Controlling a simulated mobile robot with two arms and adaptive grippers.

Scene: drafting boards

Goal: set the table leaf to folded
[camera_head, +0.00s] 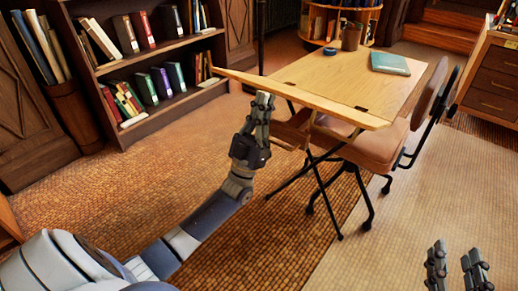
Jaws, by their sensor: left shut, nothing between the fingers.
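The wooden table (345,75) stands on thin dark legs at the upper right of the head view. Its leaf (325,105) is a narrow-looking wooden strip along the near left edge, joined by dark hinges. The leaf sticks out from the top rather than hanging straight down; its exact tilt is hard to tell. My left gripper (264,97) is shut and empty, its fingertips at the leaf's outer edge. I cannot tell whether they touch it. My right gripper (454,258) is open and empty at the lower right, well away from the table.
A teal book (390,63), a brown cup (351,37) and a small blue ring-shaped item (330,51) are on the tabletop. A chair (375,145) stands close to the table's near right side. A bookshelf (150,65) is at the back left. The floor in front is clear.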

